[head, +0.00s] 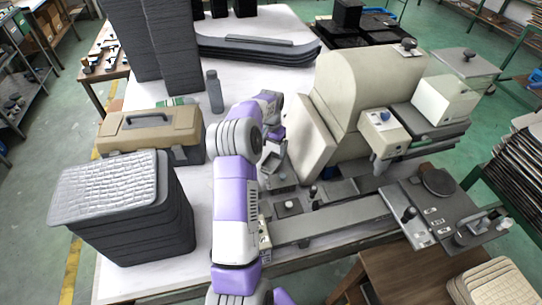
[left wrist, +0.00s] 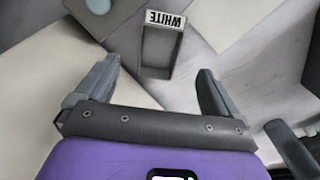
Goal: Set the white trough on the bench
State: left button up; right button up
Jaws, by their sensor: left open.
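A small grey, open tray-like trough (left wrist: 158,52) with a white label reading "WHITE" lies beyond my fingertips in the left wrist view. Its label end is at the top of the picture, turned upside down. In the head view a small grey piece beside the machine, just past my arm's end, looks like the same trough (head: 274,167), partly hidden. My left gripper (left wrist: 155,80) is open and empty, its two fingers spread to either side of the trough's near end, apart from it. My right gripper is not in view.
A large beige machine (head: 352,92) stands close right of my left arm. A brown toolbox (head: 150,130), a grey bottle (head: 214,92) and a stack of dark grey panels (head: 125,215) are to the left. Bare white bench top (head: 197,200) shows between the stack and my arm.

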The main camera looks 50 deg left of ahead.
pick_arm(q)
notch_tip(320, 180, up, 3)
jog(key=shift+f, duration=0.1)
jog(key=shift+w, duration=0.1)
dwell(0.5)
